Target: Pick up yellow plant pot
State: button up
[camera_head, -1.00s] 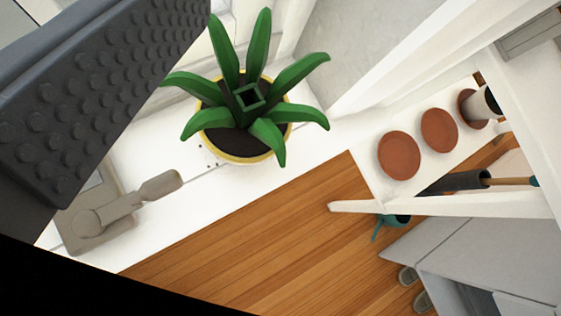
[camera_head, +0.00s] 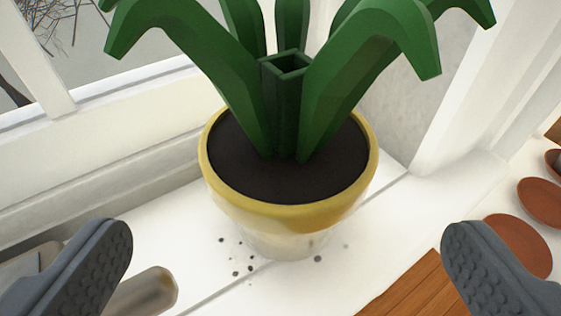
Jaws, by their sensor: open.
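The yellow plant pot (camera_head: 290,214) stands upright on a white window sill, in the middle of the view. It has a yellow rim, a paler lower body, dark soil and a plant with thick green leaves (camera_head: 240,80). My gripper (camera_head: 285,262) is open, with one grey studded finger at the lower left and one at the lower right. The pot stands beyond the fingertips, between them in the picture, and neither finger appears to touch it. The upper leaf tips are cut off by the frame.
A grey-brown handled object (camera_head: 145,292) lies on the sill (camera_head: 165,225), partly behind the left finger. Dark crumbs lie before the pot. The window frame (camera_head: 110,130) is close behind. Terracotta saucers (camera_head: 520,243) are at right, and wooden floor (camera_head: 405,288) shows below.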

aim_at(288, 158)
jog(key=shift+b+x, duration=1.45)
jog(key=shift+x, duration=3.45)
jog(key=shift+r, duration=0.1)
jog(key=c, duration=1.3)
